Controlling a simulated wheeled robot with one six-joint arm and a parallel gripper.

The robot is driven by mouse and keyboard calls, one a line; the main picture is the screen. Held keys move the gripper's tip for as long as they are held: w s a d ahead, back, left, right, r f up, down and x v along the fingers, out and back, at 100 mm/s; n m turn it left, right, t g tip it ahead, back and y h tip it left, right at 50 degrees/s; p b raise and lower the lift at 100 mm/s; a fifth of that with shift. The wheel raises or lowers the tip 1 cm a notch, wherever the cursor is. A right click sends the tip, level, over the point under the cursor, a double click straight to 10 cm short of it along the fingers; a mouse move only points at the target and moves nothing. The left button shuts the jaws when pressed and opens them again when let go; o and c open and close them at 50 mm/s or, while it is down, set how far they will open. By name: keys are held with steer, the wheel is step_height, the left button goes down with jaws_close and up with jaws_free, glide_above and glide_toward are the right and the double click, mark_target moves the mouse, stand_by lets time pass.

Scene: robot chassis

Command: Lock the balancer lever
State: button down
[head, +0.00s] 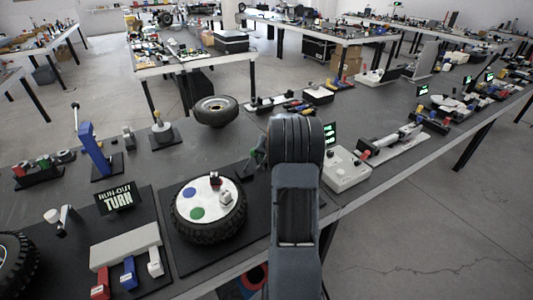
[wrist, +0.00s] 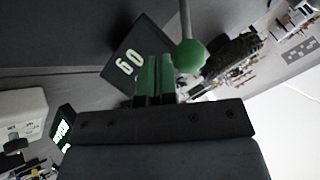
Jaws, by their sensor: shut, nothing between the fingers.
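The lever shows in the wrist view as a thin grey rod (wrist: 185,18) ending in a round green knob (wrist: 189,57). I take this to be the balancer lever. My gripper (wrist: 155,62) has green fingers and is shut and empty. The knob is just right of the fingertips; I cannot tell whether they touch. A dark sign (wrist: 127,66) reading "60" stands behind the fingers at the left. In the head view my arm hides the lever and most of the gripper. I cannot tell whether the lever is locked.
A wheel with a white disc (head: 217,190) lies left of my arm, beside a "RUN-OUT TURN" sign (head: 118,199). A white box (head: 346,169) stands right of my arm. Another tyre (head: 215,111) lies farther back. Bare tabletop shows between the tyres.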

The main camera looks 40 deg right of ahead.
steer(key=shift+a+r, duration=0.1)
stand_by(0.3)
steer(key=shift+a+r+h, duration=0.15)
steer(key=shift+a+h, duration=0.1)
steer(key=shift+h, duration=0.05)
steer(key=shift+p, duration=0.3)
steer(key=w+a+r+n+h+p, duration=0.1)
steer(key=w+a+h+p, duration=0.1)
steer(key=a+p, duration=0.4)
steer(key=a, duration=0.2)
steer(key=shift+a+r+g, duration=0.3)
steer(key=shift+a+r, duration=0.05)
steer(key=shift+a, duration=0.05)
steer(key=shift+r, duration=0.1)
steer(key=shift+r+p, duration=0.75)
steer(key=shift+p, duration=0.05)
steer(key=shift+s+d, duration=0.1)
steer(key=shift+s, duration=0.05)
